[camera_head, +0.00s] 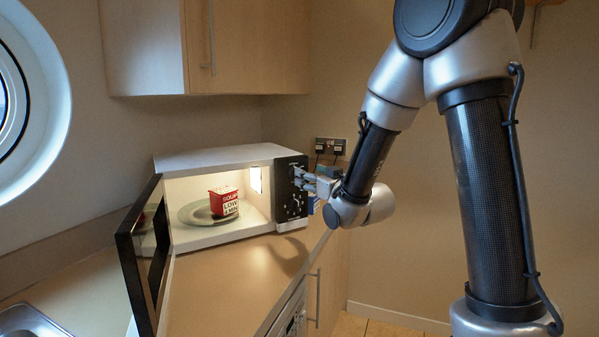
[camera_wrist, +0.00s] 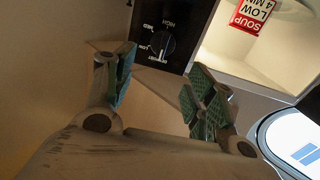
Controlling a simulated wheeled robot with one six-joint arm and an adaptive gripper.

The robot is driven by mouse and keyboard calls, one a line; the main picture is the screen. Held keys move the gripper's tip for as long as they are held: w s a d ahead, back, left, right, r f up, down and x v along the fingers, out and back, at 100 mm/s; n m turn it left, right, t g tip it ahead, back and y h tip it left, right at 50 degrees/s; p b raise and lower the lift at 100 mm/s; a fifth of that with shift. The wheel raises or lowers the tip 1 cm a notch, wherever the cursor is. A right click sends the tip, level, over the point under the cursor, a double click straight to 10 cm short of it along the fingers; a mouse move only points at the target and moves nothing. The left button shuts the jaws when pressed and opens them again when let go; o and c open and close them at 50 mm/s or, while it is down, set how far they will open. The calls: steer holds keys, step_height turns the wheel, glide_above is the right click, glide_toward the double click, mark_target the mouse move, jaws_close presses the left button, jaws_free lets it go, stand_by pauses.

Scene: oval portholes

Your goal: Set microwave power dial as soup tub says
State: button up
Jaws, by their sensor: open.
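The microwave (camera_head: 215,160) stands on the counter with its door (camera_head: 148,255) swung open to the left. The red and white soup tub (camera_head: 223,203) sits upright on a plate inside; its label reads "SOUP LOW 4 MIN". The tub (camera_wrist: 251,12) also shows in the wrist view. The power dial (camera_wrist: 160,46) is on the black panel (camera_head: 291,190), ringed by HIGH, MED, LOW and DEFROST. Its pale mark appears to lie on the DEFROST side, but it is small. My gripper (camera_wrist: 163,75) is open and empty, its green-padded fingers apart and short of the dial. My gripper (camera_head: 305,182) partly covers the panel in the head view.
A wall cabinet (camera_head: 240,50) hangs above the microwave. Wall sockets (camera_head: 330,146) are behind my gripper. A sink (camera_head: 30,322) is at the lower left. The counter (camera_head: 225,285) in front of the microwave is bare.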

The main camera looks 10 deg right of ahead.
steer(key=x, duration=0.7)
steer(key=shift+w, duration=0.3)
steer(key=shift+c, duration=0.3)
steer(key=c, duration=0.9)
